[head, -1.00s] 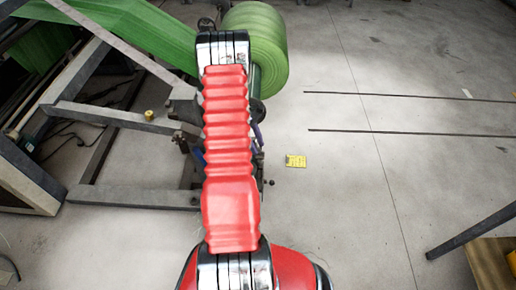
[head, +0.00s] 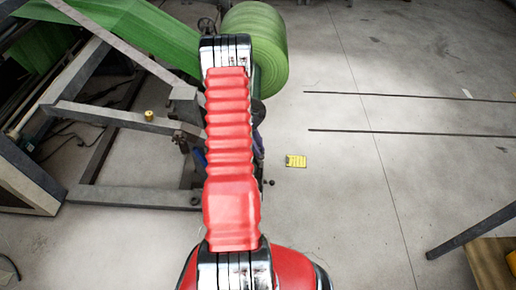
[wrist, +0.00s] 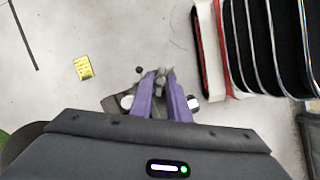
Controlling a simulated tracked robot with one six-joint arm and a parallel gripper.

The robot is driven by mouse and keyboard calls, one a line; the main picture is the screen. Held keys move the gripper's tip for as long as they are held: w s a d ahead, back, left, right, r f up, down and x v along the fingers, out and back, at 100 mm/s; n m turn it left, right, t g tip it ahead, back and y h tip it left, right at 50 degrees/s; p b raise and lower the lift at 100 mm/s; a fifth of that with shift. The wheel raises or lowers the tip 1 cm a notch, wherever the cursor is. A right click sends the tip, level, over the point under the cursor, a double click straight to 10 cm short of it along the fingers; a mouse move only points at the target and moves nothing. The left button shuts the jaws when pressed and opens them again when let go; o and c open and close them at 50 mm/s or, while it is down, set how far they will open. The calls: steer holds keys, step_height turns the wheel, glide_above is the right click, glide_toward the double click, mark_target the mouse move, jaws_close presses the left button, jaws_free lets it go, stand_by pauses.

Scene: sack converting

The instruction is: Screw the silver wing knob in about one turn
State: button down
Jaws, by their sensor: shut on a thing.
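My gripper (wrist: 160,82) shows in the wrist view with its two purple fingers pointing away from the camera. The fingertips are close together and shut on a small grey metal piece (wrist: 161,72), which I take to be the silver wing knob. Its wings and thread are too small and too covered by the fingers to make out, so its angle cannot be told. In the head view my red arm hides the knob and most of the gripper; only a bit of purple finger (head: 259,142) shows to the right of the arm.
A grey machine frame (head: 120,197) stands to the left of my arm, with a small yellow knob (head: 149,115) on its bar. A green roll (head: 258,45) is behind. A yellow card (head: 296,161) lies on the floor. The floor to the right is mostly clear.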

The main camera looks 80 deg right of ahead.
steer(key=shift+m, duration=0.3)
